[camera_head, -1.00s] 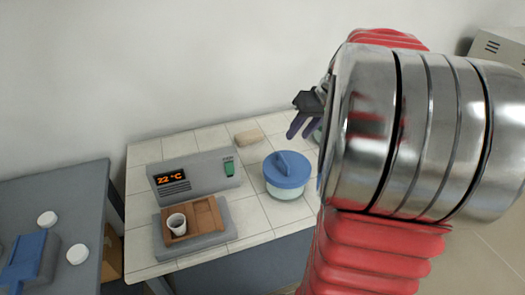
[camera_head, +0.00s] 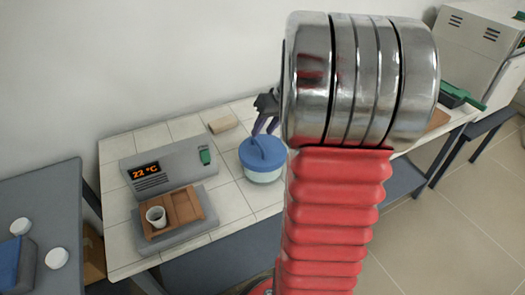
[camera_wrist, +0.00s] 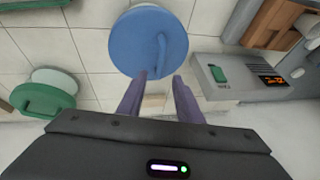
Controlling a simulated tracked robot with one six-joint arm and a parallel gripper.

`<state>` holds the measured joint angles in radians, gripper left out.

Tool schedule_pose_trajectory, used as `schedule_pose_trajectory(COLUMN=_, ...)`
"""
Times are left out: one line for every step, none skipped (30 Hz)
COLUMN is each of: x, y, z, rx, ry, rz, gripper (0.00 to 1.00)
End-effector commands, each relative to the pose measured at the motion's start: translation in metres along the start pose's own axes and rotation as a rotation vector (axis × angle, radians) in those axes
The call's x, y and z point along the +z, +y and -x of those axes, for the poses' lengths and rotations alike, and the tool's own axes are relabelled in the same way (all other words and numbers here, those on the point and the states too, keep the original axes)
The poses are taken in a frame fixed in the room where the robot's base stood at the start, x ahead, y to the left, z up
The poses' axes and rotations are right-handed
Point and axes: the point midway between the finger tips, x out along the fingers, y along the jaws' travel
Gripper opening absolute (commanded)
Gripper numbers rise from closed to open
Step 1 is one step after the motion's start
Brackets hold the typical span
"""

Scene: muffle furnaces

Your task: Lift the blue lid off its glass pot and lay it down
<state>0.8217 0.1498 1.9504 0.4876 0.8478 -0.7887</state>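The blue lid (camera_head: 262,151) with a raised bar handle sits on its glass pot (camera_head: 264,175) on the white tiled bench. In the wrist view the round lid (camera_wrist: 135,45) is at the top centre, its handle just beyond my fingertips. My gripper (camera_head: 266,125) has purple fingers and is close behind the lid in the head view. In the wrist view my gripper (camera_wrist: 160,76) is open, its fingers apart with nothing held between them. Whether a fingertip touches the lid cannot be told. My arm hides the bench right of the pot in the head view.
A grey device (camera_head: 168,165) reading 22 °C stands left of the pot, with a brown tray (camera_head: 186,203) holding a white cup (camera_head: 156,216) in front. A beige block (camera_head: 223,125) lies behind. A green-lidded pot (camera_wrist: 44,96) shows in the wrist view.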

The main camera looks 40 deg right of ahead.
Motion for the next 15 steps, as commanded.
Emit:
schedule_pose_trajectory(x=0.0003, y=-0.0001, z=-0.0046, rx=0.000, ry=-0.001, rz=0.000, gripper=0.32)
schedule_pose_trajectory(x=0.0003, y=-0.0002, z=-0.0062, rx=0.000, ry=-0.001, rz=0.000, gripper=0.32)
schedule_pose_trajectory(x=0.0003, y=-0.0002, z=-0.0075, rx=0.000, ry=-0.001, rz=0.001, gripper=0.32)
schedule_pose_trajectory(x=0.0003, y=-0.0002, z=-0.0080, rx=0.000, ry=-0.001, rz=0.001, gripper=0.32)
schedule_pose_trajectory(x=0.0002, y=-0.0002, z=-0.0081, rx=0.000, ry=-0.001, rz=0.001, gripper=0.32)
schedule_pose_trajectory(x=0.0002, y=-0.0002, z=-0.0080, rx=0.000, ry=0.000, rz=0.001, gripper=0.32)
schedule_pose_trajectory(x=0.0002, y=-0.0002, z=-0.0079, rx=0.000, ry=0.000, rz=0.001, gripper=0.32)
schedule_pose_trajectory(x=0.0002, y=-0.0001, z=-0.0079, rx=0.000, ry=0.000, rz=0.001, gripper=0.32)
schedule_pose_trajectory(x=0.0002, y=-0.0001, z=-0.0078, rx=0.000, ry=0.000, rz=0.001, gripper=0.32)
schedule_pose_trajectory(x=0.0002, y=-0.0001, z=-0.0078, rx=0.000, ry=0.000, rz=0.001, gripper=0.32)
schedule_pose_trajectory(x=0.0002, y=-0.0001, z=-0.0078, rx=0.000, ry=0.000, rz=0.001, gripper=0.32)
schedule_pose_trajectory(x=0.0002, y=-0.0001, z=-0.0080, rx=0.000, ry=0.000, rz=0.001, gripper=0.32)
schedule_pose_trajectory(x=0.0004, y=-0.0001, z=-0.0086, rx=0.000, ry=-0.001, rz=0.001, gripper=0.32)
schedule_pose_trajectory(x=0.0005, y=-0.0002, z=-0.0096, rx=0.000, ry=-0.001, rz=0.001, gripper=0.32)
schedule_pose_trajectory(x=0.0007, y=-0.0002, z=-0.0118, rx=0.000, ry=-0.001, rz=0.001, gripper=0.32)
